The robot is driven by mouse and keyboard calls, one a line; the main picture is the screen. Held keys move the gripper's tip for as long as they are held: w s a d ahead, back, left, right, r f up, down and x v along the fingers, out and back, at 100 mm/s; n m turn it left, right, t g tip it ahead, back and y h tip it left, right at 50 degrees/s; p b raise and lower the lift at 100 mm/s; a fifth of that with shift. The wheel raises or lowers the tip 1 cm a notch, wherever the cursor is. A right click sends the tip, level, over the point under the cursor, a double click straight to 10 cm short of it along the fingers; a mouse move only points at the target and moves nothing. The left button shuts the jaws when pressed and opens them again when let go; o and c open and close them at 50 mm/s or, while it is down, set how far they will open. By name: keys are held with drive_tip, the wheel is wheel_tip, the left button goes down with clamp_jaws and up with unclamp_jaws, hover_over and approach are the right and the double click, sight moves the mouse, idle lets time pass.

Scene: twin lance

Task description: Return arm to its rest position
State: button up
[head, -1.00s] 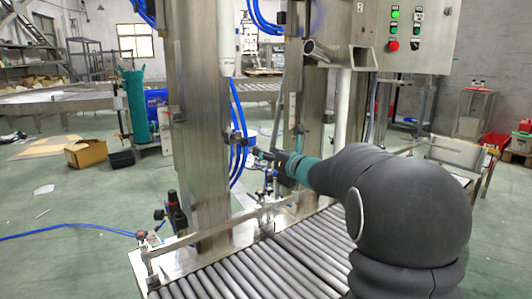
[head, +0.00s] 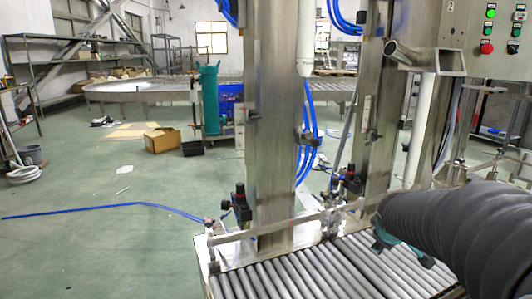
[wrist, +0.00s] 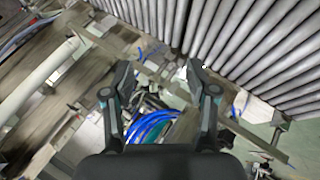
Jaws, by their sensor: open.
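My arm (head: 450,235) reaches in from the right edge of the head view, over the roller conveyor. My gripper itself does not show clearly in the head view. In the wrist view my gripper (wrist: 160,82) is open, its two dark fingers apart with nothing between them. Beyond the fingers lie blue hoses (wrist: 152,127) and metal frame parts, with the conveyor rollers (wrist: 245,35) at the upper right.
The roller conveyor (head: 290,280) runs under my arm. Steel columns (head: 272,130) and a control panel (head: 490,40) stand close by. A cardboard box (head: 162,141) and a green cylinder (head: 209,100) stand farther back. The floor at left is mostly clear.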

drive_tip(key=s+a+r+m+y, duration=0.1)
drive_tip(key=s+a+m, duration=0.1)
drive_tip(key=s+a, duration=0.3)
drive_tip(key=s+a+r+m+g+y+p, duration=0.1)
drive_tip(key=s+a, duration=0.3)
drive_tip(key=s, duration=0.8)
drive_tip(key=s+a+r+m+g+y+p, duration=0.1)
drive_tip(key=s+a+m, duration=0.2)
drive_tip(key=s+a, duration=0.2)
drive_tip(key=shift+s+a+r+m+y, duration=0.2)
drive_tip(key=shift+s+a+m+y, duration=0.15)
drive_tip(key=shift+s, duration=1.55)
